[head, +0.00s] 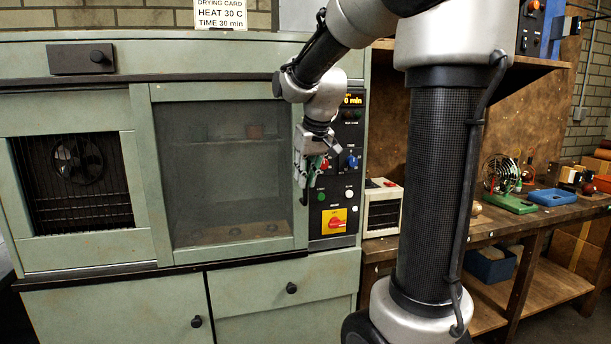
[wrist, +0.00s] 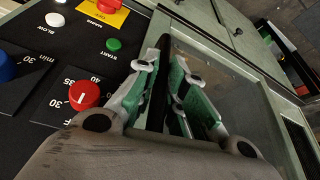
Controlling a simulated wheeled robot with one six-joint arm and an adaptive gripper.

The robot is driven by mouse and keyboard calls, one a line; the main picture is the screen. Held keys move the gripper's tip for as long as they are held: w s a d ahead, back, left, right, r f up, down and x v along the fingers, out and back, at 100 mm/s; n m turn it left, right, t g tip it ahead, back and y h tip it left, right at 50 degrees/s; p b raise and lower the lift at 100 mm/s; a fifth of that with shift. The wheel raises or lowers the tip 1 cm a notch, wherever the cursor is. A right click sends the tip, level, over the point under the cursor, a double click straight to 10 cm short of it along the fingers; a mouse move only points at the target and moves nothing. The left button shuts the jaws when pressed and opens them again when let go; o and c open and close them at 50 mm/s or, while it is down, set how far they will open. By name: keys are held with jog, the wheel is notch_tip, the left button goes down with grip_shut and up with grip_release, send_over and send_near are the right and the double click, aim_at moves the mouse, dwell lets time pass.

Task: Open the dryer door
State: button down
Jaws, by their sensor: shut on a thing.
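The dryer door (head: 160,190) is a pale green frame around a dark glass window, and it looks shut in the cabinet front. Its handle (head: 304,196) is a dark upright bar on the right side of the frame. My gripper (head: 303,170) is at this handle, with the arm coming down from the upper right. In the wrist view my gripper (wrist: 178,78) has its green-padded fingers on both sides of the black handle bar (wrist: 157,100), shut on it. The fingers hide part of the handle. Through the glass, a small brown object shows dimly on a shelf.
A black control panel (head: 334,210) with knobs, buttons and a red-yellow switch stands close right of the handle. Drawers and cupboards (head: 255,310) with round knobs lie below. A wooden workbench (head: 520,222) with tools stands on the right.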

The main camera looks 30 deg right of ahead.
jog(key=w+a, duration=0.3)
jog(key=a, duration=0.8)
jog(key=w+a, duration=0.3)
jog(key=a, duration=0.9)
jog(key=w+a, duration=0.4)
jog(key=a, duration=0.7)
jog(key=shift+a, duration=0.15)
jog(key=c, duration=1.5)
grip_release()
jog(key=shift+s+r, duration=0.1)
jog(key=v, duration=1.1)
jog(key=shift+s+r, duration=0.1)
jog(key=shift+r, duration=0.3)
